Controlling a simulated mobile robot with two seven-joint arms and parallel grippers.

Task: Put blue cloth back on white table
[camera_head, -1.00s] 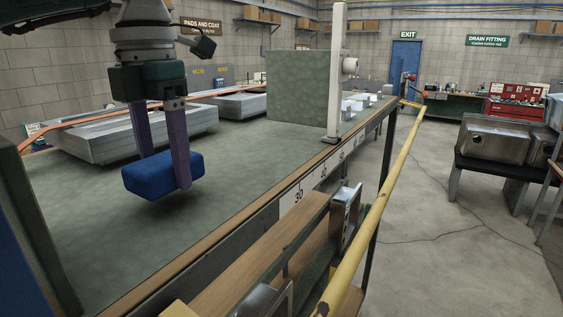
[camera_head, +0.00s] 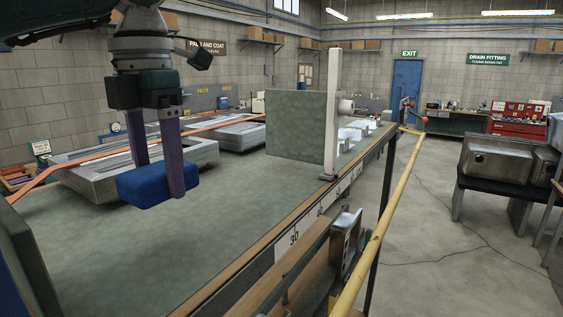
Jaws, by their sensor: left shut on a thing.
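The blue cloth (camera_head: 152,187) shows as a thick folded block in the left part of the head view. My left gripper (camera_head: 160,180) points down and is shut on it, with one purple finger in front of it and one behind. The cloth is held above a green-grey bench top (camera_head: 200,240); I see no contact with the surface below. I cannot make out a white table in this view. My right gripper is not in view.
Grey metal sink forms (camera_head: 95,178) lie on the bench behind the cloth. A green-grey upright panel (camera_head: 296,124) and a pale post (camera_head: 331,125) stand to the right. A yellow rail (camera_head: 385,210) runs along the bench. Steel sinks (camera_head: 493,162) rest on a dark stand at right.

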